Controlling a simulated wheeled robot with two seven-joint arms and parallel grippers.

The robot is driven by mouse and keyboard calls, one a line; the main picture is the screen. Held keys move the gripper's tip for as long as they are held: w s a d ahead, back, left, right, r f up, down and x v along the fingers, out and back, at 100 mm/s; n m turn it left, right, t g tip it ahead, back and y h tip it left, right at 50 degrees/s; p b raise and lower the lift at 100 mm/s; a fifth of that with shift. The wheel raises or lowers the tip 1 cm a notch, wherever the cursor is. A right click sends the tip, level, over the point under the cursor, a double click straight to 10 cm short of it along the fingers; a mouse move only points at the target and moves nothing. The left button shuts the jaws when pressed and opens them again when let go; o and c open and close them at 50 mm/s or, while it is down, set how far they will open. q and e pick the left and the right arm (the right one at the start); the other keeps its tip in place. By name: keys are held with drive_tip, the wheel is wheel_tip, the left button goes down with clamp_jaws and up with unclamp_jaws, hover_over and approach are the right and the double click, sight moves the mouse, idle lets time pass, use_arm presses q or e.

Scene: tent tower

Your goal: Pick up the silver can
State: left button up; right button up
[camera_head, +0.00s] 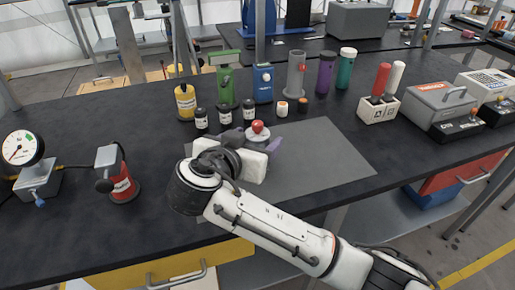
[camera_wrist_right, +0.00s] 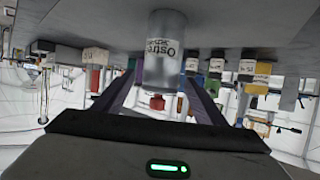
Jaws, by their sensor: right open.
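The silver can (camera_wrist_right: 167,55) shows upside down in the wrist view, with dark lettering on its label. In the head view its grey body (camera_head: 258,138) with a red knob on top stands on the grey mat, partly hidden by my gripper. My right gripper (camera_wrist_right: 168,88) is open, with one finger on each side of the can in the wrist view. In the head view the right gripper (camera_head: 252,141) points away over the mat at the can. Whether the fingers touch the can I cannot tell. My left gripper is not in view.
Small dark jars (camera_head: 201,119) and a yellow can (camera_head: 185,101) stand just behind. A green dispenser (camera_head: 226,87), a blue can (camera_head: 263,84) and a grey cylinder (camera_head: 296,75) stand farther back. The right part of the grey mat (camera_head: 335,160) is clear. A red extinguisher-like can (camera_head: 123,180) stands left.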

drive_tip(key=shift+x, duration=0.85)
drive_tip(key=c, duration=1.6)
